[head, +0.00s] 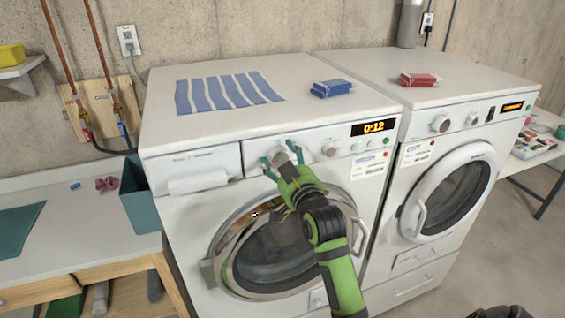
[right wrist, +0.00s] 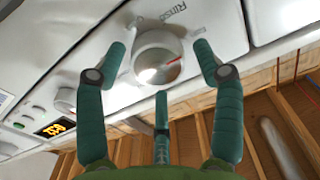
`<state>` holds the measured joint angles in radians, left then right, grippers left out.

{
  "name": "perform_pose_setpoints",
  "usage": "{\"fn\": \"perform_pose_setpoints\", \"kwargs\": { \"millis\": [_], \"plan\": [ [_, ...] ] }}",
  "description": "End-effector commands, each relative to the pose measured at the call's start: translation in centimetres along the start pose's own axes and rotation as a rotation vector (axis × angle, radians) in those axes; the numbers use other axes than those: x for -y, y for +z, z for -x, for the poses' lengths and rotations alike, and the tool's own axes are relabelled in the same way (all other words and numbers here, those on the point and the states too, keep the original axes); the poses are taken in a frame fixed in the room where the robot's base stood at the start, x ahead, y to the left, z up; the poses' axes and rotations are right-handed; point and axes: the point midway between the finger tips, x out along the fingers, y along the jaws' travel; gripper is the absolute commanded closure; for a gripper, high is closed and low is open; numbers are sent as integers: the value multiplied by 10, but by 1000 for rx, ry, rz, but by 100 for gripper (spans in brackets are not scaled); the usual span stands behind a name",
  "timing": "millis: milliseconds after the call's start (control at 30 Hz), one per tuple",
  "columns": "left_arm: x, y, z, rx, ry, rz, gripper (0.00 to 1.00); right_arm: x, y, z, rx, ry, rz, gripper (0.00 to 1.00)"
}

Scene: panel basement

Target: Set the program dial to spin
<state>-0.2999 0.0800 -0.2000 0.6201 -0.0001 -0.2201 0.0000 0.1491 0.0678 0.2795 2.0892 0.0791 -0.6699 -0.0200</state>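The program dial (right wrist: 158,62) is a round silver-white knob on the left washing machine's front panel (head: 228,167). In the right wrist view its red mark points to the right and slightly up. A printed word that looks like "RINSE" (right wrist: 172,12) stands above it; I cannot make out a spin label. My right gripper (head: 280,156) is at the dial. Its teal fingers are spread around the knob, with gaps visible at both sides, and a third finger is below. In the head view the fingers partly cover the dial. My left gripper is not in view.
A second knob (head: 330,149) and a lit display (head: 375,127) are right of the dial. The round door (head: 270,260) is below. A striped cloth (head: 228,91) and a blue box (head: 331,88) lie on top. Another machine (head: 440,180) stands at right.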

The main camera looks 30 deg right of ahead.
Motion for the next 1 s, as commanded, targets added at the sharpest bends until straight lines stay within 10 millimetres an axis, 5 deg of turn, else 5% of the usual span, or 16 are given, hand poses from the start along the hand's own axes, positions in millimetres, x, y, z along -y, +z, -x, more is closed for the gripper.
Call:
{"fn": "perform_pose_setpoints", "kwargs": {
  "millis": [433,1000],
  "plan": [
    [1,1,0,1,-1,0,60,0,4,10,9,-1,3,25],
    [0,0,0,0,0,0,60,0,3,112,8,0,2,25]
  ]
}}
